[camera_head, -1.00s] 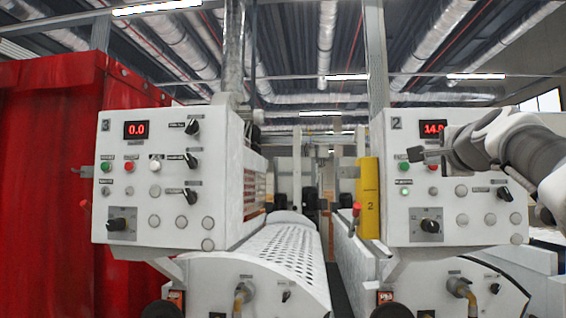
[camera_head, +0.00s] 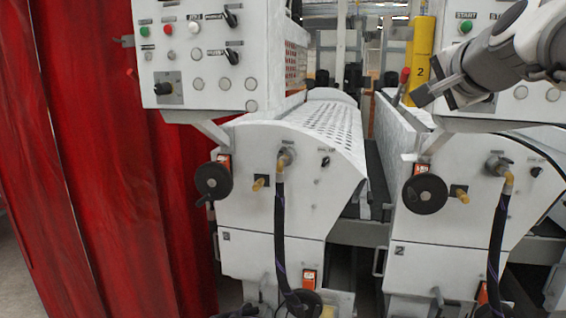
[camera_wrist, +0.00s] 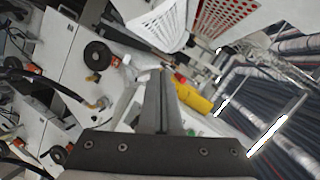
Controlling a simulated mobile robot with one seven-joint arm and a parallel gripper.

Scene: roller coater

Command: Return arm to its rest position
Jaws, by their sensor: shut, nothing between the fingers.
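My gripper (camera_head: 424,97) is at the right of the head view, at the end of my grey and white arm. It points left and down in front of the right machine's control panel (camera_head: 520,98) and hides part of it. Its fingers are together with nothing between them. In the wrist view the closed dark fingers (camera_wrist: 160,75) reach up the middle of the picture. No object touches the fingers in either view.
A left control panel (camera_head: 205,60) with knobs and buttons stands above a perforated white cover (camera_head: 325,118). A yellow post (camera_head: 421,50) marked 2 stands between the machines. Red curtains (camera_head: 90,150) fill the left. Black handwheels (camera_head: 213,180) and hoses (camera_head: 280,230) stick out in front.

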